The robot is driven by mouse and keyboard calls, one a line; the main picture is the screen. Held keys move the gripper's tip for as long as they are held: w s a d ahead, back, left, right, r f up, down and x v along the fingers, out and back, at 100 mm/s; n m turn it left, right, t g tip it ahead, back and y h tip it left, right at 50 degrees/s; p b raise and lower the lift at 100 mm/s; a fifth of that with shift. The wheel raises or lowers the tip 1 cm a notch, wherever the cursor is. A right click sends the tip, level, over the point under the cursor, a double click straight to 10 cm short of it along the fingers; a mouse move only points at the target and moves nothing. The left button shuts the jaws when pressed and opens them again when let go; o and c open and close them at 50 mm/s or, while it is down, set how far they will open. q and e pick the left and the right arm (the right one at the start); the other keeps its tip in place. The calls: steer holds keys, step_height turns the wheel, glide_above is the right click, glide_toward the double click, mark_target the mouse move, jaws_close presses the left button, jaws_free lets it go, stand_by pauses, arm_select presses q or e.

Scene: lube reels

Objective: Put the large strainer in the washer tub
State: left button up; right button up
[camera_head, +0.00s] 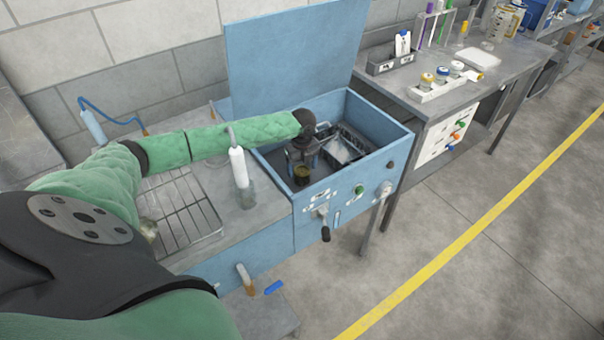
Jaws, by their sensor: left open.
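The washer tub (397,127) is a blue open box with its lid (290,55) raised at the back. My left gripper (303,160) is inside the tub's opening, at its left part, pointing down with its fingers open. Just below the fingers is a small, dark, round cup with a yellowish side (301,175), which looks like the large strainer. It appears to stand upright in the tub and apart from the grip, but the fingers partly cover it and contact is hard to tell. My right gripper is not in view.
A wire basket (342,146) with pale contents is in the tub, right of the gripper. A white-topped bottle (239,167) stands on the bench left of the tub, near a wire rack (180,208). A grey table (415,97) with jars stands to the right.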

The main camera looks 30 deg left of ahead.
mark_target(302, 170)
arm_select(q)
step_height(302, 170, up, 9)
steer(key=b, duration=0.2)
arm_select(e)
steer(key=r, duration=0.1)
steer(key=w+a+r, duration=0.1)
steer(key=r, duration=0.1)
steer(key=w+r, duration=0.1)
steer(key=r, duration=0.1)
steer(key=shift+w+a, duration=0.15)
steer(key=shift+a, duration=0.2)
